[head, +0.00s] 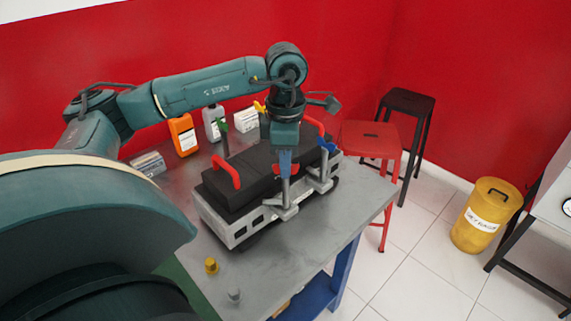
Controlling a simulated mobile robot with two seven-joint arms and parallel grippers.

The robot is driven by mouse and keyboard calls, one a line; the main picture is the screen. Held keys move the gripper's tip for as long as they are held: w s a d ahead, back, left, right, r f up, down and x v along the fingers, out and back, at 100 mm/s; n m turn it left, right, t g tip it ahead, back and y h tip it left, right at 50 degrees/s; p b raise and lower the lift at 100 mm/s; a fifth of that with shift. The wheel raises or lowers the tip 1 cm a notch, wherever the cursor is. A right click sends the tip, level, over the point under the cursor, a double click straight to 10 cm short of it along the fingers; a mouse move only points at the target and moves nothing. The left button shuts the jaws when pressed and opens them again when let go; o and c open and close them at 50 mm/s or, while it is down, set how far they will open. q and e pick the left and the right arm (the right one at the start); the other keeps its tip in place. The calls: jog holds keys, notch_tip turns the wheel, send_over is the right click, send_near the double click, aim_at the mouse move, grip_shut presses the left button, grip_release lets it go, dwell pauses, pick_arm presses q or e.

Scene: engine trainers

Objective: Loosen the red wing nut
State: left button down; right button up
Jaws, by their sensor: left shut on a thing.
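The engine trainer (233,222), a black block in a light grey frame, stands on the metal bench. My left gripper (286,171) points down at its near side. It is shut on the red wing nut (294,170), at the top of an upright grey post (286,192). Only a small red part of the nut shows beside the fingers. A blue wing nut (326,144) sits on another post to the right. A green one (221,126) and a yellow one (259,106) stand at the far side. My right gripper is not in view.
Red handles (226,173) rise from the block. An orange bottle (183,135), a grey bottle (213,123) and boxes line the bench's back. Small yellow (211,265) and grey (234,295) pieces stand at the front. A red stool (370,140) is beside the bench (285,253).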

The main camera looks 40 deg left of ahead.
pick_arm(q)
jog(key=n, duration=0.2)
jog(key=shift+n, duration=0.4)
jog(key=n+b, duration=0.1)
jog(key=n, duration=0.1)
jog(key=shift+n, duration=2)
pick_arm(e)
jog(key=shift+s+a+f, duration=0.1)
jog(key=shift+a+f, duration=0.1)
pick_arm(q)
jog(key=shift+r, duration=0.1)
jog(key=c, duration=1.6)
grip_release()
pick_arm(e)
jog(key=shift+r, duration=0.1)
